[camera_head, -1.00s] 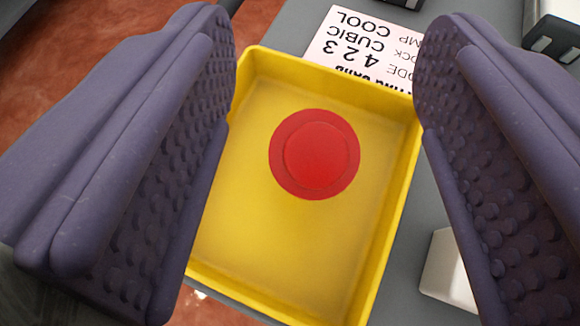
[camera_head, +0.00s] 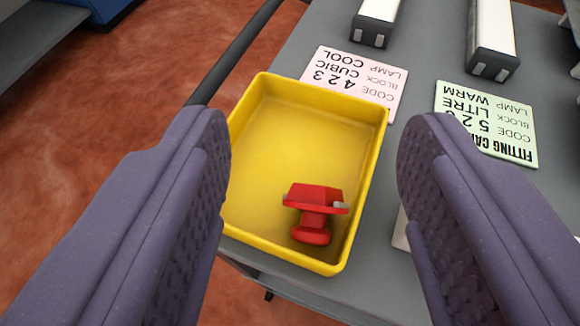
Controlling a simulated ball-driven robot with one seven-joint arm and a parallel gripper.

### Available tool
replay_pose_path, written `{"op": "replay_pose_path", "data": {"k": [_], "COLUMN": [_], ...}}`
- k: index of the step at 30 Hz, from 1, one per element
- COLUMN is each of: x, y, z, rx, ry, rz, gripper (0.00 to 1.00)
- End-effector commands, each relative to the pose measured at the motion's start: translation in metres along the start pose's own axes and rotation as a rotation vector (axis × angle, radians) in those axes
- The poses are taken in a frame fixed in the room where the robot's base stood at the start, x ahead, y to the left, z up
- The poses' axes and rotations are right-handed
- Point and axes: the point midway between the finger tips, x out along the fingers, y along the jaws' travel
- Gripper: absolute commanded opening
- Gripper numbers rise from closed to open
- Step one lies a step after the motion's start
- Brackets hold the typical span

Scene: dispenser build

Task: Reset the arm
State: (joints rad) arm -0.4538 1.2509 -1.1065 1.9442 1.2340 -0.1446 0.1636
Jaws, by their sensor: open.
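My gripper (camera_head: 312,190) is open, with its two purple padded fingers at the left and right of the view and nothing between the pads. Beyond the fingers is a yellow tray (camera_head: 375,160) on a grey table. A red part (camera_head: 314,205) with a round knob and a flange with small light tabs lies tipped over in the near right part of the tray. The gripper appears above and apart from both.
A pink card (camera_head: 385,80) and a green card (camera_head: 515,130) lie on the grey table (camera_head: 430,50). Two white bars with dark ends (camera_head: 490,68) stand at the back. A white item is partly hidden by the right finger. Reddish floor (camera_head: 150,70) shows at left.

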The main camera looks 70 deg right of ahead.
Motion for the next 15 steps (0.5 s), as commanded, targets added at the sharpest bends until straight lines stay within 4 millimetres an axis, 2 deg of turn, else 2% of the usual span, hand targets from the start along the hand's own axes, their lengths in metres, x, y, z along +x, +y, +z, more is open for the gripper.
{"op": "replay_pose_path", "data": {"k": [5, 8, 11, 13, 15], "x": [0.0, -0.005, -0.024, -0.051, -0.089], "y": [-0.002, -0.017, -0.052, -0.088, -0.125], "z": [0.002, 0.011, 0.025, 0.025, 0.012], "rx": [0.001, 0.004, 0.004, -0.001, -0.018], "ry": [-0.011, -0.084, -0.23, -0.347, -0.443], "rz": [-0.005, -0.04, -0.136, -0.246, -0.383], "gripper": [0.57, 0.57, 0.57, 0.57, 0.57]}}
